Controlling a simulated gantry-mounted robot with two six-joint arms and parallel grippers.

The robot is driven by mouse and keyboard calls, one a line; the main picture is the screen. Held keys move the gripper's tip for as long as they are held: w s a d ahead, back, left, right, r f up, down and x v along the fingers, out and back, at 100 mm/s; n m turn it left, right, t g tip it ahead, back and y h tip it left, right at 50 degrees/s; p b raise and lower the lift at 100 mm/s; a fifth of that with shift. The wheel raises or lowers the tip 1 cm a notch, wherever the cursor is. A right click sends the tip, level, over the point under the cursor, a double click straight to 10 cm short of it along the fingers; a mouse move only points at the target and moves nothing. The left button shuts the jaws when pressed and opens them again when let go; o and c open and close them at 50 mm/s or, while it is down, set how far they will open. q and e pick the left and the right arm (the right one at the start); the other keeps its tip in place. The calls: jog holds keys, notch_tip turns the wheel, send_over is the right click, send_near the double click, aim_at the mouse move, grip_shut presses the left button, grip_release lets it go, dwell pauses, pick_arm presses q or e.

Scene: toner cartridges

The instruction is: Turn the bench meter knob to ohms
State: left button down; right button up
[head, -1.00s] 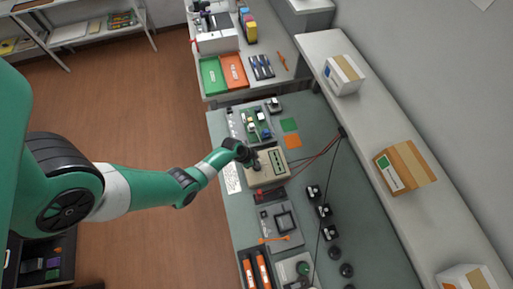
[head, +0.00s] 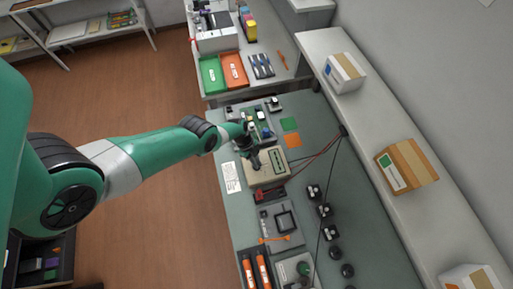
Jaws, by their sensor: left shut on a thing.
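The bench meter (head: 267,178) is a beige box with a greenish display strip on the grey-green bench, with red and dark leads running off to the right. My left gripper (head: 255,162) reaches in from the left and is at the meter's upper left side. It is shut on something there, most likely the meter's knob. The knob is hidden behind the gripper, so its setting cannot be read. My right gripper is not in view.
A circuit board (head: 262,122) lies just above the meter. A grey tray (head: 284,222) and several black knobs stand below and to the right. A white label sheet (head: 231,177) lies left of the meter. Boxes (head: 406,166) stand on the right shelf.

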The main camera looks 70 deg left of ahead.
pick_arm(q)
jog(key=shift+m+g+b, duration=0.3)
jog(key=shift+m+b, duration=0.15)
jog(key=shift+m, duration=0.35)
jog(key=c, duration=1)
grip_release()
jog(key=shift+s, duration=0.1)
jog(key=shift+o, duration=0.4)
jog(key=shift+r, duration=0.1)
